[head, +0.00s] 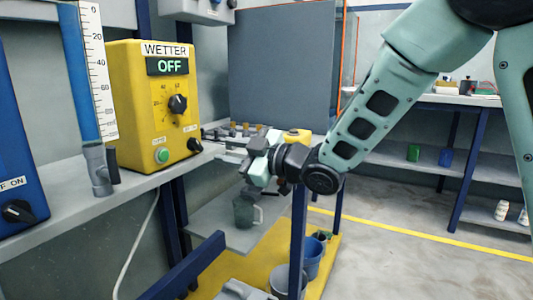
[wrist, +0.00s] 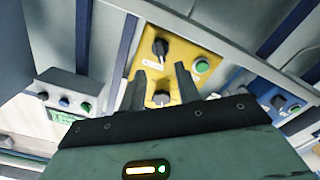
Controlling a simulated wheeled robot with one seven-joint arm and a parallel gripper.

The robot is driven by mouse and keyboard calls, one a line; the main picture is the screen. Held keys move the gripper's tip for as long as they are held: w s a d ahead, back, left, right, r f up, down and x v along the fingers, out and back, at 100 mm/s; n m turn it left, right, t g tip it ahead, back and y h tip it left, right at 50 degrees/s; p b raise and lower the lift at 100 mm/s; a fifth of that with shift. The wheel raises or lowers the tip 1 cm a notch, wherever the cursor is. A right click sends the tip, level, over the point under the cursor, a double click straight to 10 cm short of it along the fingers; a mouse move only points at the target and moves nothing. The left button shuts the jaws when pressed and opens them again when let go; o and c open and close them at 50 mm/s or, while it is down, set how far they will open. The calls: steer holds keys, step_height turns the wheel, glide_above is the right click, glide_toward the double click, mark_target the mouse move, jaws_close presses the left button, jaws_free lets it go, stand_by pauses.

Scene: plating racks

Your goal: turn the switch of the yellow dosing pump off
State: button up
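The yellow dosing pump (head: 125,85), labelled WETTER, stands on the grey shelf at the left in the head view. Its display (head: 167,66) reads OFF. It has a round dial (head: 177,103), a green button (head: 162,155) and a black switch (head: 194,145) at the lower right. In the wrist view the pump (wrist: 185,62) appears upside down, with the switch (wrist: 160,47), the green button (wrist: 202,65) and the dial (wrist: 161,98). My gripper (wrist: 162,78) is open and empty, its fingers apart, pointing at the pump's front. In the head view it is right of the pump, apart from it.
A blue box (head: 20,150) with its own black switch (head: 18,211) stands at the left edge. A blue tube with a scale (head: 97,60) is between the boxes. The floor at the right is clear.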

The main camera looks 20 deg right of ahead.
steer(key=p+v, duration=0.1)
steer(key=v, duration=0.8)
steer(key=shift+s+d, duration=0.2)
steer(key=s+a+f+m+g+h, duration=0.3)
steer(key=s+f+m+g+h, duration=0.25)
steer(key=f+h, duration=0.35)
steer(key=s+f+m+g+h, duration=0.1)
steer(key=s+f+g+h, duration=0.2)
steer(key=s, duration=0.8)
steer(key=s+f+m+g, duration=0.2)
steer(key=s+g, duration=0.2)
steer(key=s, duration=0.6)
step_height(320, 180, up, 33)
steer(key=p, duration=3.3)
steer(key=shift+s+f, duration=0.15)
steer(key=shift+s, duration=0.1)
